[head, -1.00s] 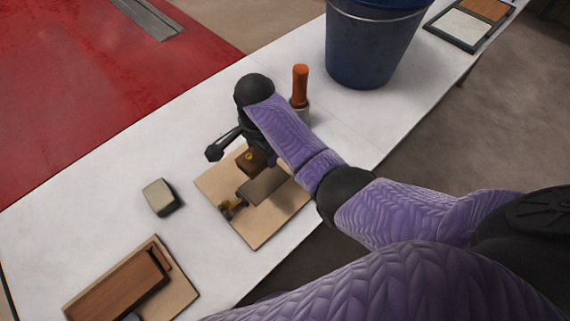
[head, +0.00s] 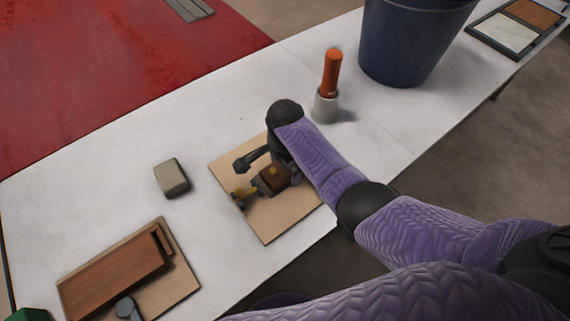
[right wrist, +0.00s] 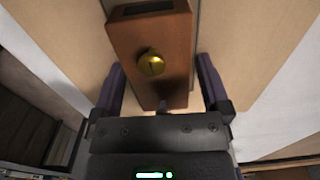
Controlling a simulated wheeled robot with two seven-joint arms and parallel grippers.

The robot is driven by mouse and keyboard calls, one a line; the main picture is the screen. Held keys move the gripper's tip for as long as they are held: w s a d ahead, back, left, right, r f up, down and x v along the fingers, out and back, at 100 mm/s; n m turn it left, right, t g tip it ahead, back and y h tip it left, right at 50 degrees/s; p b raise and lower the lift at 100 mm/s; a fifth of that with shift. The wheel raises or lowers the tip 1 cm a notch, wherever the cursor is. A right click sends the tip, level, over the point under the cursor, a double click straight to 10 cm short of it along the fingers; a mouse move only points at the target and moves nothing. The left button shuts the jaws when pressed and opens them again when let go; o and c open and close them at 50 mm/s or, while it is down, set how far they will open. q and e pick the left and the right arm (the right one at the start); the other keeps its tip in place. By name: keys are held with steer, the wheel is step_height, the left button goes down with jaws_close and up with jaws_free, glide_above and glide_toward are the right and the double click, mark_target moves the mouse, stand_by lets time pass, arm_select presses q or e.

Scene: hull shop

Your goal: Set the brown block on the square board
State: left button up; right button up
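The brown block (head: 268,182), with a brass knob on top, is over the pale square board (head: 268,222) in the middle of the table. In the right wrist view the brown block (right wrist: 152,30) runs between the two fingers. Whether the block's underside touches the board cannot be seen. My left gripper is out of view.
A long brown piece (head: 115,272) lies on another board. An orange-handled tool (head: 331,72) stands in a grey holder near a blue bucket (head: 410,40).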

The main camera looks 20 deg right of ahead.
arm_select(q)
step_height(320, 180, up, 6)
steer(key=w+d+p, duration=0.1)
steer(key=p, duration=0.5)
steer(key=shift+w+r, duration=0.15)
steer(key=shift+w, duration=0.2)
arm_select(e)
step_height(320, 180, up, 12)
steer(key=shift+r, duration=0.15)
